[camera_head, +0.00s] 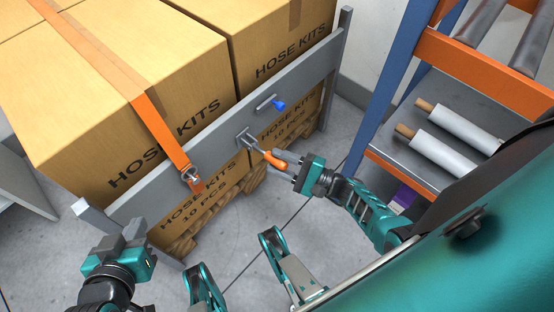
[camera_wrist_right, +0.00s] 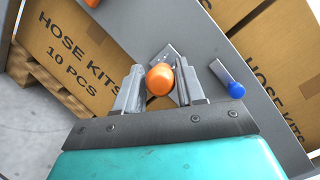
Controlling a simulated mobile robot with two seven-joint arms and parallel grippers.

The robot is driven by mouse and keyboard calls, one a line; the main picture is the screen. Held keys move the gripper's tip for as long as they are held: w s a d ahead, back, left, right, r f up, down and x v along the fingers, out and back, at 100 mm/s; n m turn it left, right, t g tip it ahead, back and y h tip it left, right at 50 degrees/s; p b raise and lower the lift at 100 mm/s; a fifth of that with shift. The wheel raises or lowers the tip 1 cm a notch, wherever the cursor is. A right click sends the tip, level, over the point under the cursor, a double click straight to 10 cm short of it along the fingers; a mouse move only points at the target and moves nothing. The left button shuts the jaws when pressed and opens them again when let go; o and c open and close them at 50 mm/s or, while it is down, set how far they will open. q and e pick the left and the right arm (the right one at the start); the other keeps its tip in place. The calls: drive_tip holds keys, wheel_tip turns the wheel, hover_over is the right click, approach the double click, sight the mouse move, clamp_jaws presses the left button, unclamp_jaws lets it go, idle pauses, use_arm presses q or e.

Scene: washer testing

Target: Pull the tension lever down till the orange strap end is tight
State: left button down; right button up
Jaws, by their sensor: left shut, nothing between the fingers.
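The tension lever (camera_head: 250,142) is a grey bracket with an orange handle (camera_head: 272,158) on the grey rail, and the handle points out to the right. My right gripper (camera_head: 287,167) is at the handle's end with its fingers apart. In the right wrist view the orange handle (camera_wrist_right: 160,79) lies between the two fingers; contact is unclear. The orange strap (camera_head: 159,131) runs over the left box and down across the rail to a metal buckle (camera_head: 190,174), with its orange end (camera_head: 198,188) below. My left gripper (camera_head: 124,241) is shut and empty at lower left, away from the rail.
A blue-tipped peg (camera_head: 278,105) sticks out of the rail above and right of the lever. Hose kit boxes (camera_head: 120,85) stand behind the rail. A blue and orange rack (camera_head: 400,170) with white rolls is at right. The floor in front is open.

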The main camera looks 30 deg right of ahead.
drive_tip(key=v, duration=1.2)
